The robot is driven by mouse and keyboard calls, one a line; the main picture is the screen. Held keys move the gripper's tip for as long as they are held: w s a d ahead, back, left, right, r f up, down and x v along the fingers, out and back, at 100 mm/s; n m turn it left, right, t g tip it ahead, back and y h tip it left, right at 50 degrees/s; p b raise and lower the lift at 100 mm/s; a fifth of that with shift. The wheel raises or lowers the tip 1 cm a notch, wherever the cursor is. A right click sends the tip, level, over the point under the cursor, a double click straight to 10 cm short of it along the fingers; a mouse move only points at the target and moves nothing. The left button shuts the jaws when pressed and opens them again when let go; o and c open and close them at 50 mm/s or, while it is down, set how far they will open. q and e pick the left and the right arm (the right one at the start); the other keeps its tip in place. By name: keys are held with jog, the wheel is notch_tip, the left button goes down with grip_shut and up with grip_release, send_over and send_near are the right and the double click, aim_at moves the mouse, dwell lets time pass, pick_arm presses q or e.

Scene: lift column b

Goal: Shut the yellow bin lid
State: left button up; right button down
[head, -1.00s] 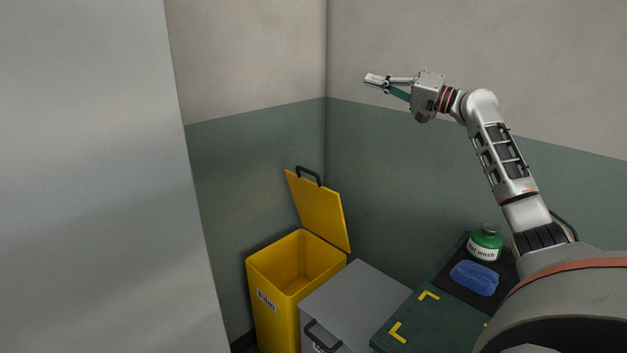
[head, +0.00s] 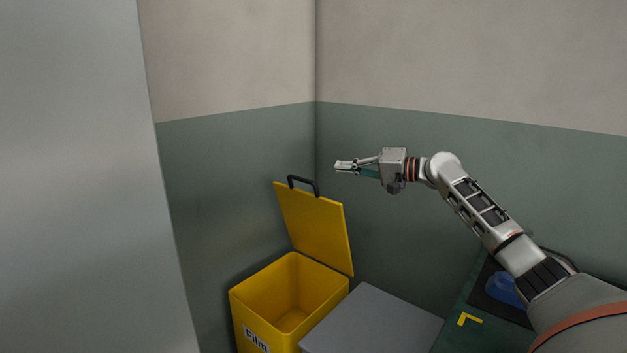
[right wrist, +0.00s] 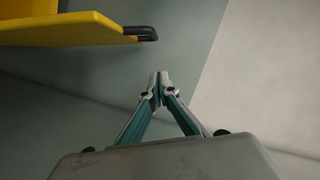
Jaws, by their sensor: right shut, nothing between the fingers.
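The yellow bin (head: 245,312) stands in the corner with a label reading "Film" on its front, and its inside looks empty. Its yellow lid (head: 316,232) is open, tilted up at the back, with a black handle (head: 303,184) on the top edge. My right gripper (head: 343,166) is shut and empty, to the right of the lid's top edge in the head view and apart from it. In the right wrist view the lid (right wrist: 70,28) and its dark handle (right wrist: 141,33) show at upper left, beyond the shut fingertips (right wrist: 158,88). My left gripper is not in view.
A grey bin (head: 372,322) stands right of the yellow one. A dark green table (head: 455,341) with a yellow corner mark and a blue item (head: 505,289) is at lower right, partly behind my arm. A large pale panel (head: 80,180) fills the left.

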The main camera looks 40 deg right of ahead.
jog(key=w+a+f, duration=0.1)
jog(key=w, duration=0.1)
jog(key=w+a+b, duration=0.1)
jog(key=a, duration=0.1)
jog(key=w+a+f+b, duration=0.1)
jog(key=w+a, duration=0.1)
jog(key=shift+w+a+f, duration=0.1)
jog(key=shift+w+f, duration=0.2)
jog(key=shift+w, duration=0.05)
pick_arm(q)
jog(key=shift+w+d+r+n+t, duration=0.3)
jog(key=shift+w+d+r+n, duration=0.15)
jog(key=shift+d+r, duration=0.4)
pick_arm(e)
jog(key=shift+a, duration=0.15)
